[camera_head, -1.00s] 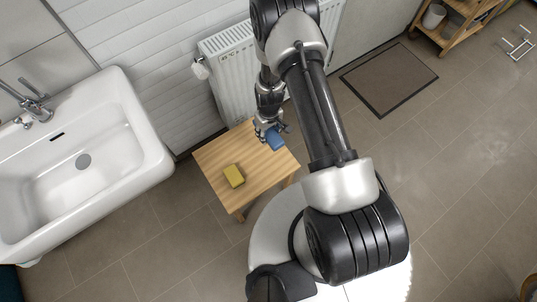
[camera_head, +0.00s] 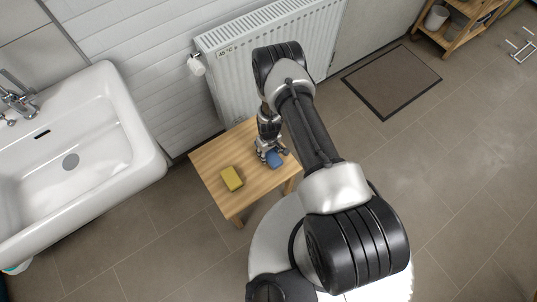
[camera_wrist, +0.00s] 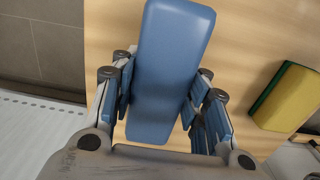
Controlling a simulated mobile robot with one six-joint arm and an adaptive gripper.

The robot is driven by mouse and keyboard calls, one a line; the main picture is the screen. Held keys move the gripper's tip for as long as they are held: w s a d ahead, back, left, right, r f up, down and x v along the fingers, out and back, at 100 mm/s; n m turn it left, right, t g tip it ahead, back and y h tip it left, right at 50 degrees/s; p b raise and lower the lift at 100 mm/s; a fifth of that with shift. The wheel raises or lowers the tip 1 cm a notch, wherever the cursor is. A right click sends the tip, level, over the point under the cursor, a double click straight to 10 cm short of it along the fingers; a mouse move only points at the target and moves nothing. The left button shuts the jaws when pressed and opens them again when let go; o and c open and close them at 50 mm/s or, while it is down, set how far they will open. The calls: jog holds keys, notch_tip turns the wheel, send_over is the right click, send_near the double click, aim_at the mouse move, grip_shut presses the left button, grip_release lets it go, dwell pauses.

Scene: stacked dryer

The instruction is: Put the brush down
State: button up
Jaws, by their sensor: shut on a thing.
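The brush is a blue block-like thing (camera_wrist: 172,60) between the fingers of my gripper (camera_wrist: 165,105) in the wrist view. My gripper is shut on it, with a finger on each side. In the head view my gripper (camera_head: 267,152) points down over the right part of the small wooden table (camera_head: 235,155), and the blue brush (camera_head: 275,159) shows beside the fingers at or just above the tabletop. I cannot tell whether its underside touches the wood. Bristles are not visible.
A yellow sponge (camera_head: 232,178) with a green side (camera_wrist: 275,95) lies on the table, left of the brush in the head view. A white radiator (camera_head: 270,60) stands behind the table, and a white sink (camera_head: 80,160) is at the left. Bare tabletop lies between brush and sponge.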

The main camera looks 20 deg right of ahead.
jog(key=shift+f, duration=0.3)
jog(key=shift+f, duration=0.15)
jog(key=o, duration=1.1)
